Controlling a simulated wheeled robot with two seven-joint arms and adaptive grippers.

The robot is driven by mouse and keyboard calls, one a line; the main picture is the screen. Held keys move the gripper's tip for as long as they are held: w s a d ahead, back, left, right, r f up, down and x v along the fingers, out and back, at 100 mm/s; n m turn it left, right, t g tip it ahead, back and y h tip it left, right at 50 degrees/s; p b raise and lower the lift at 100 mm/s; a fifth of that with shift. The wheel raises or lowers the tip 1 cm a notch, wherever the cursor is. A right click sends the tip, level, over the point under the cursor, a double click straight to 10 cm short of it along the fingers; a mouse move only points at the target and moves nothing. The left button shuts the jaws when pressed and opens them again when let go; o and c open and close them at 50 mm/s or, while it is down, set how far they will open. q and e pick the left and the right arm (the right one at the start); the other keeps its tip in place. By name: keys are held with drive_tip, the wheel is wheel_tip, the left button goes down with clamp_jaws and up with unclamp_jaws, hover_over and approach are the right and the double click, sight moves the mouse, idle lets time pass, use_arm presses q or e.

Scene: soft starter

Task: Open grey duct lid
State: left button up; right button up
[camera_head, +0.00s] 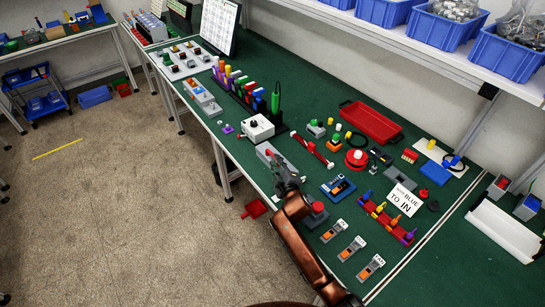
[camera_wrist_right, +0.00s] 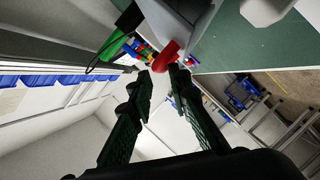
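A light grey, long block (camera_head: 265,148), which looks like the grey duct with its lid, lies on the green bench near its front edge, partly hidden by my right gripper. I cannot make out the lid apart from the duct. My right gripper (camera_head: 280,166) is over the near end of this block. A small red part shows at its tip. In the right wrist view the fingers (camera_wrist_right: 162,72) are apart, and a red rounded part (camera_wrist_right: 166,56) shows just past the tips; I cannot tell whether they touch. My left gripper is not in view.
A white box with a dark knob (camera_head: 258,128) stands just behind the block. A red tray (camera_head: 370,122) is farther back. Blue bins (camera_head: 505,55) fill the shelf.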

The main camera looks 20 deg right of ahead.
drive_tip(key=b+x, duration=0.1)
drive_tip(key=x, duration=0.4)
drive_tip(key=shift+w+f, duration=0.1)
drive_tip(key=shift+w, duration=0.15)
drive_tip(key=shift+c, duration=0.4)
clamp_jaws()
